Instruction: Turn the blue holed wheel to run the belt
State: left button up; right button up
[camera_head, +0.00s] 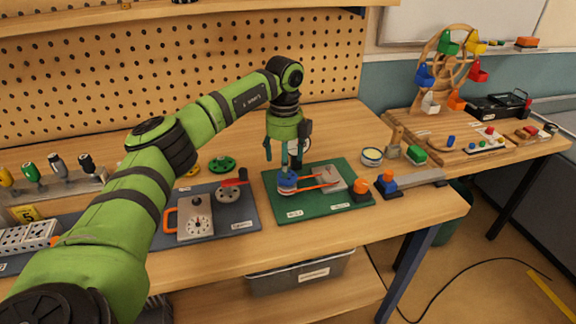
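The blue holed wheel (287,184) sits at the left end of a green board (318,207). An orange-red belt (316,180) runs from it to the right, toward a grey block (333,178) on the same board. My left gripper (284,164) points down just above the wheel, its two fingers apart with nothing seen between them. I cannot tell whether a fingertip touches the wheel. The wheel's holes are too small to make out. My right gripper is not in view.
A dark board (238,217) with a grey dial box (195,217) lies left of the green board. Orange-and-blue blocks (386,184) and a round tin (372,156) stand to the right. A wooden wheel with coloured buckets (445,70) stands at the far right. A pegboard (120,80) closes off the back.

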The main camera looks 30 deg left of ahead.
aim_at(287, 182)
pick_arm(q)
jog(key=f, duration=0.3)
jog(key=shift+w+f+p, duration=0.2)
jog(key=shift+f+p, duration=0.05)
jog(key=shift+p, duration=0.05)
jog(key=shift+f, duration=0.2)
jog(key=c, duration=1.1)
jog(key=shift+r, duration=0.1)
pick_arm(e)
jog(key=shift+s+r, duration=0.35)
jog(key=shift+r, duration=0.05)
